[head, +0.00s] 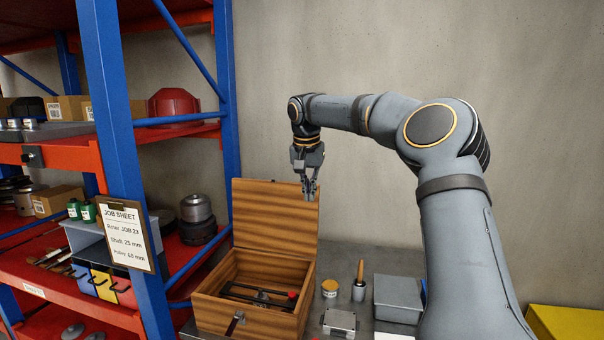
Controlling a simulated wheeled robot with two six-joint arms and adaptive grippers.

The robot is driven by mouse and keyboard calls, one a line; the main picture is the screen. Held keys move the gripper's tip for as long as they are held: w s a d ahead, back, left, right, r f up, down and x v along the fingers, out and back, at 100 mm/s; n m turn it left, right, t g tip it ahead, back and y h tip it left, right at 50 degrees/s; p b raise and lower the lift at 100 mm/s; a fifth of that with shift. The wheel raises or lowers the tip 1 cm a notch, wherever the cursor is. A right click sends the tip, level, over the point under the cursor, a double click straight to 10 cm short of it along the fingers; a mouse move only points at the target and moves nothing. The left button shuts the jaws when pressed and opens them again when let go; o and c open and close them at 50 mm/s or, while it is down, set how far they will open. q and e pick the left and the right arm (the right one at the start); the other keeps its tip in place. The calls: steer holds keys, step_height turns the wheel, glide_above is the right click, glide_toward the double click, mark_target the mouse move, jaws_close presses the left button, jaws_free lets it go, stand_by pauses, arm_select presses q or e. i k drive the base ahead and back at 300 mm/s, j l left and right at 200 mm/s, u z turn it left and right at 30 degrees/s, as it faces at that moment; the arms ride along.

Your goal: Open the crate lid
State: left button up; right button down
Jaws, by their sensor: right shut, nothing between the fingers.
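The wooden crate (252,318) stands on the grey bench, with a metal latch on its front. Its lid (262,218) stands upright at the back, so the crate is open. Inside lie dark bar-like parts (250,294) and a small red-ended item (292,296). My right gripper (309,194) is shut and empty, pointing down at the lid's upper right corner. I cannot tell whether it touches the lid. My left gripper is not in view.
Right of the crate are a yellow-topped jar (329,289), a wooden-handled tool in a cup (359,282), a metal block (340,322) and a grey bin (398,298). A blue and red shelf rack (118,150) with a job sheet (124,234) stands close on the left.

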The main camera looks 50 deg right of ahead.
mark_target(273, 215)
steer(key=i+l, duration=0.25)
steer(key=l, duration=0.15)
steer(key=i+l, duration=0.25)
steer(key=l, duration=0.15)
steer(key=i+l, duration=0.2)
steer(key=l, duration=0.15)
steer(key=i+l, duration=0.25)
steer(key=l, duration=0.15)
